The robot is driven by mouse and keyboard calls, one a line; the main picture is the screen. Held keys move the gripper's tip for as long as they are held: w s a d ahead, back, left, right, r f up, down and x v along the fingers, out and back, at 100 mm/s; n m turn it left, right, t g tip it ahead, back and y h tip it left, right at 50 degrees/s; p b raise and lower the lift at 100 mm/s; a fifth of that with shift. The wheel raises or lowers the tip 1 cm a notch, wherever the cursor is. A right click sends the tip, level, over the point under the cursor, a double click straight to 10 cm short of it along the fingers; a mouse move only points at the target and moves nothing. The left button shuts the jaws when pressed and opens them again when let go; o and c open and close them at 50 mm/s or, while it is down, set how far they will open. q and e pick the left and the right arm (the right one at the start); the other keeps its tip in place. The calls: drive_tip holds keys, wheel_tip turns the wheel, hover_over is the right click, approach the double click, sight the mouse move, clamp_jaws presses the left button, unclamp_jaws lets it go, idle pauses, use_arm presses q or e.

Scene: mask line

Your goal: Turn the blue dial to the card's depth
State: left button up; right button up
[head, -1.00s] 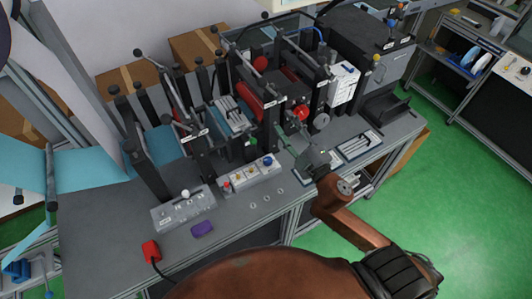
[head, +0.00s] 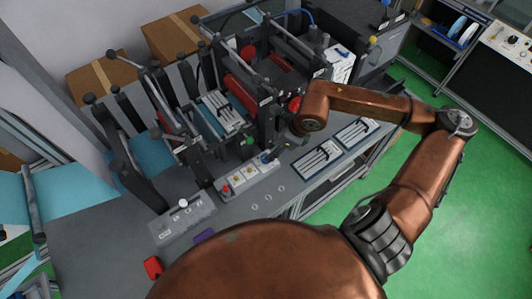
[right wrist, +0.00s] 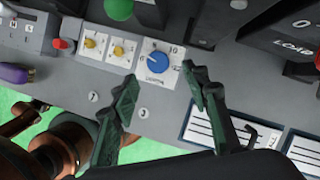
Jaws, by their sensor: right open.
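The blue dial (right wrist: 157,62) sits on a white plate with a printed scale marked 0 and 10, at the right end of a small control row. It also shows in the head view (head: 265,157). My right gripper (right wrist: 159,76) is open. Its two dark green fingers stand either side of the dial's near side, apart from the dial. In the head view my wrist hides most of that gripper. White cards with lines lie in a holder (right wrist: 218,127) right of the dial; their text is too small to read. My left gripper is not in view.
Two yellow knobs (right wrist: 118,50) and a red button (right wrist: 61,44) are left of the dial. A green knob (right wrist: 118,8) is above. A purple object (head: 204,236) and a red one (head: 153,267) lie at the bench front. Machine frames with rollers stand behind.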

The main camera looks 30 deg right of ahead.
drive_tip(key=x, duration=0.5)
drive_tip(key=shift+a+f, duration=0.15)
drive_tip(key=shift+a, duration=0.05)
drive_tip(key=shift+w+a+f, duration=0.15)
drive_tip(key=shift+w+f, duration=0.1)
drive_tip(key=shift+f, duration=0.3)
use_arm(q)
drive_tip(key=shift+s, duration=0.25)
use_arm(e)
drive_tip(key=shift+f, duration=0.1)
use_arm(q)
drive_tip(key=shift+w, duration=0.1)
use_arm(e)
drive_tip(key=shift+c, duration=0.3)
